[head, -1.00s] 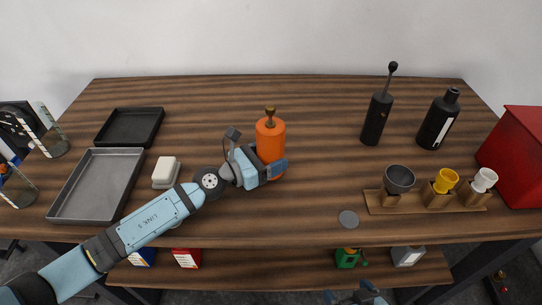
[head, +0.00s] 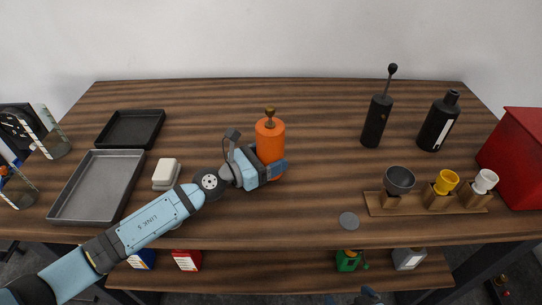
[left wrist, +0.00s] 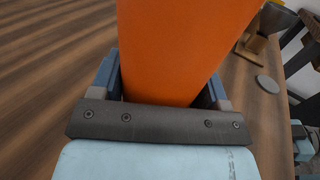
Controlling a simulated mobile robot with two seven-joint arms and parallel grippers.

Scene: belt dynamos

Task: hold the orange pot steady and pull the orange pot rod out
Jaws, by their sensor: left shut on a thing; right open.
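The orange pot (head: 270,133) stands upright on the wooden table, a little right of the middle left. Its rod (head: 270,112) shows as a brass-coloured knob and short stem at the pot's top. My left gripper (head: 272,172) is shut around the lower body of the pot. In the left wrist view the pot (left wrist: 178,45) fills the space between the fingers of my left gripper (left wrist: 165,85). My right gripper (head: 362,298) shows only as a small part at the bottom edge, below the table front, away from the pot.
A black pot with a rod (head: 376,118) and a black bottle (head: 438,122) stand at the back right. A wooden rack (head: 410,207) holds several cups at the front right. A grey tray (head: 65,210), a black tray (head: 130,147) and a soap-like block (head: 166,172) lie left. The back middle is clear.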

